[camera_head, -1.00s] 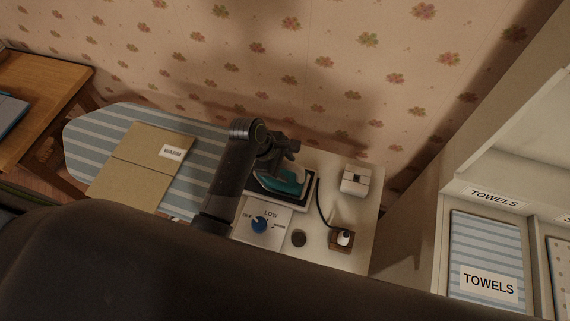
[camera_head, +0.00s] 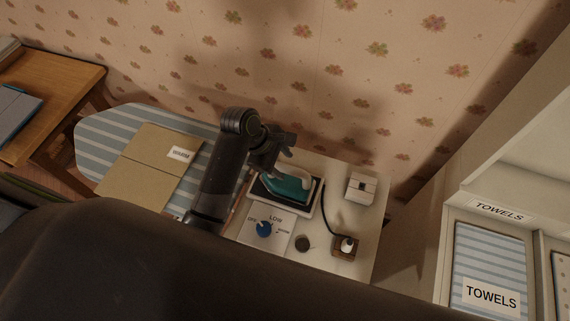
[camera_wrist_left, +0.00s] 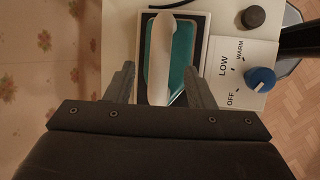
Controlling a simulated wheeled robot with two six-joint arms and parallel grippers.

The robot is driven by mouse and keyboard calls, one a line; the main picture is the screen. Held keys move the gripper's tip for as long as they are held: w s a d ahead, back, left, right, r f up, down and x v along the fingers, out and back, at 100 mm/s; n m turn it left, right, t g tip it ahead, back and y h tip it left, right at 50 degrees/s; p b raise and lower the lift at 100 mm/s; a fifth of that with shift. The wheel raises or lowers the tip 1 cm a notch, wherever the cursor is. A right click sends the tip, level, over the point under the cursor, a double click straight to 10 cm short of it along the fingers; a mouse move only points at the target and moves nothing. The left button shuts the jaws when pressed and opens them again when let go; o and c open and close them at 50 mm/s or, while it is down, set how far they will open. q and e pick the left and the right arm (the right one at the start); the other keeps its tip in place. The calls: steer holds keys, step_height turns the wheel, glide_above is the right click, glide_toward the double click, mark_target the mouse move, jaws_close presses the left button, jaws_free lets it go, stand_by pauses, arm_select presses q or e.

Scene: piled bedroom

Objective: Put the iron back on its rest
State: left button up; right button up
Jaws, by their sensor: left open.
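The teal iron (camera_head: 289,188) with a white handle sits on its dark rest (camera_head: 262,190), on the white stand at the end of the ironing board. In the left wrist view the iron (camera_wrist_left: 183,50) lies within the rest's pale-edged frame (camera_wrist_left: 205,45), its handle (camera_wrist_left: 160,55) facing me. My left gripper (camera_head: 284,150) is just behind and above the iron's left end. In the left wrist view my left gripper (camera_wrist_left: 158,85) is open, its fingers on either side of the iron's near end, with no grasp visible. My right gripper is not in view.
A dial panel (camera_head: 279,219) with a blue knob (camera_head: 264,229), a dark round disc (camera_head: 302,243), a white box (camera_head: 360,187) and a corded socket block (camera_head: 344,247) share the stand. A folded tan cloth (camera_head: 135,190) lies on the striped board (camera_head: 100,140). Towel shelves (camera_head: 448,235) stand right.

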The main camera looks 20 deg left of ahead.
arm_select(q)
steer(key=shift+v, duration=0.8)
stand_by(0.6)
steer(key=shift+r, duration=0.7)
